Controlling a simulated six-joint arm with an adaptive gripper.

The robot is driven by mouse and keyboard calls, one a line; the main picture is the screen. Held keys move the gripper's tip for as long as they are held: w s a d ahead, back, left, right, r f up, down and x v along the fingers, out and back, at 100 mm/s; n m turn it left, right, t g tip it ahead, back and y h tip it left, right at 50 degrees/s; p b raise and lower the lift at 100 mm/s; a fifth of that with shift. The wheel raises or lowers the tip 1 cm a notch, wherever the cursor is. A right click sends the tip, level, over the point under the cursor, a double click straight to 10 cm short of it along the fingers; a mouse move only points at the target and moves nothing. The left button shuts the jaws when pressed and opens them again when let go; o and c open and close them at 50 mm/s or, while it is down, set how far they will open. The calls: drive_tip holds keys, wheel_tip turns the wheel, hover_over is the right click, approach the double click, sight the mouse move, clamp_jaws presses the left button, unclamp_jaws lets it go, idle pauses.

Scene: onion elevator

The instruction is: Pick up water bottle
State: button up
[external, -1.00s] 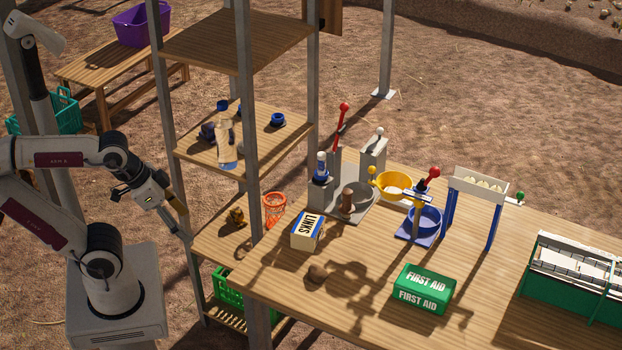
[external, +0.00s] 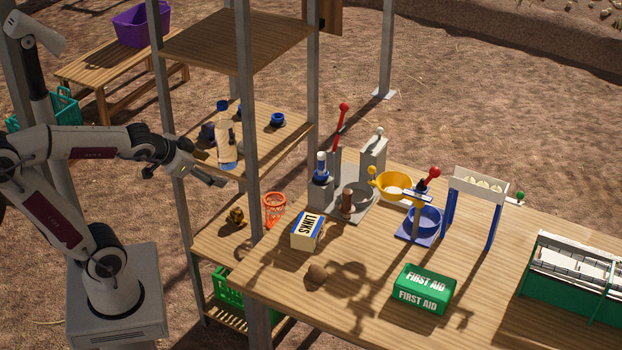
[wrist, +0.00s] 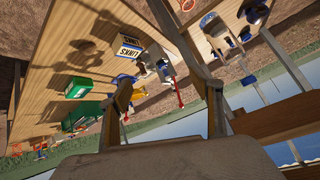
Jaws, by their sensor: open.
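I cannot pick out a water bottle for certain. A pale tan object with a blue-grey lower end (external: 226,150) stands on the middle shelf (external: 265,145), beside dark blue items (external: 207,131). A blue-and-white, bottle-like piece (external: 321,166) sits upright on a grey stand on the table. My gripper (external: 218,181) is at the left side of the shelf rack, a little below the middle shelf's level in the external view, touching nothing that I can see. In the wrist view my gripper (wrist: 168,90) has its fingers wide apart with nothing held.
Rack posts (external: 252,160) stand close to my gripper. The table holds a LINKS box (external: 308,231), a green FIRST AID box (external: 424,289), a yellow bowl (external: 397,186) and a blue bowl (external: 425,221). An orange basket (external: 274,208) and a small brown item (external: 236,216) are on the lower shelf.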

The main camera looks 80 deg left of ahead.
drive_tip(key=w+a+t+y, duration=0.1)
drive_tip(key=w+a+y, duration=0.15)
drive_tip(key=a, duration=0.85)
drive_tip(key=t+h, duration=0.3)
drive_tip(key=t, duration=0.2)
approach(216, 137)
drive_tip(key=x, duration=0.3)
drive_tip(key=d+x, duration=0.1)
drive_tip(key=x, duration=0.2)
drive_tip(key=shift+w+d, duration=0.2)
drive_tip(key=shift+w, duration=0.05)
drive_tip(key=shift+s+a+f+n+t+h, duration=0.2)
drive_tip(key=shift+s+a+n+t+h, duration=0.1)
drive_tip(key=shift+s+a+t, duration=0.4)
drive_tip(key=shift+s+a+r+m+t, duration=0.1)
drive_tip(key=shift+a+r+m+t, duration=0.2)
drive_tip(key=shift+t, duration=0.3)
drive_tip(key=shift+s+a+r+m+t, duration=0.1)
drive_tip(key=shift+a+r+m+t, duration=0.1)
drive_tip(key=shift+a+t, duration=0.3)
drive_tip(key=shift+d, duration=0.15)
drive_tip(key=shift+w, duration=0.2)
